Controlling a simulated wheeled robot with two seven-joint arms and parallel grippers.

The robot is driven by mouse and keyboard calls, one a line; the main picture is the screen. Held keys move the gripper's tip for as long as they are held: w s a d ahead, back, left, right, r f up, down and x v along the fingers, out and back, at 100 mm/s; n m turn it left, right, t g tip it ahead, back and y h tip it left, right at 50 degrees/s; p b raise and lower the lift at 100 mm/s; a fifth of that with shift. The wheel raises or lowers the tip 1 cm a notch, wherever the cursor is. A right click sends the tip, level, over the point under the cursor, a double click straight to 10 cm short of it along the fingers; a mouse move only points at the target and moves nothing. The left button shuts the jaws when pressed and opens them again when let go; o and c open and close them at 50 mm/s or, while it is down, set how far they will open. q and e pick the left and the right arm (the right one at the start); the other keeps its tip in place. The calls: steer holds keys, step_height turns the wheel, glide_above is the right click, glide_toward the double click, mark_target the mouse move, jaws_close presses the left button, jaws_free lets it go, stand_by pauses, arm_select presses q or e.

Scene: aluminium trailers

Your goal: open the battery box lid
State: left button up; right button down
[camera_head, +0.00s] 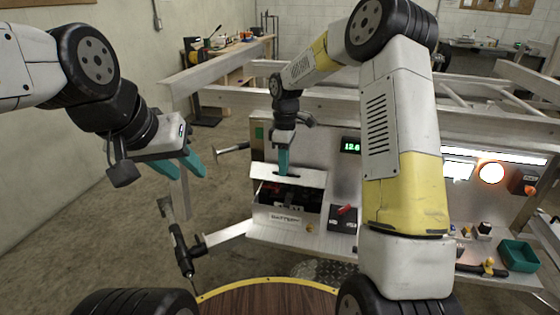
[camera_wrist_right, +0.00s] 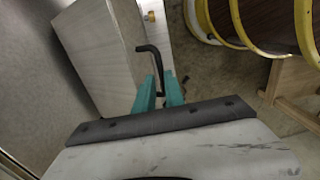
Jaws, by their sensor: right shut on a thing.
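The battery box (camera_head: 276,218) is a light metal box with a "BATTERY" label on its front, standing on the trailer's front shelf. Its lid (camera_head: 310,178) is raised and tilted at the back, and the dark inside with some red shows below it. My right gripper (camera_head: 284,161) points down at the lid. In the right wrist view, its teal fingers (camera_wrist_right: 158,97) are closed around a bent black handle (camera_wrist_right: 152,50) beside a pale metal panel. My left gripper (camera_head: 191,164) is open and empty in the air, left of the box.
A panel with a green "12.6" display (camera_head: 351,146) and a red switch (camera_head: 346,210) stand right of the box. A lit round lamp (camera_head: 491,173) and a green tray (camera_head: 517,255) are further right. The trailer's coupling arm (camera_head: 180,248) juts out at left.

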steer(key=shift+w+d, duration=0.4)
steer(key=shift+w, duration=0.1)
steer(key=c, duration=1.5)
jaws_free()
steer(key=shift+w, duration=0.1)
step_height(320, 180, up, 8)
steer(key=shift+a+f, duration=0.1)
steer(key=shift+a, duration=0.05)
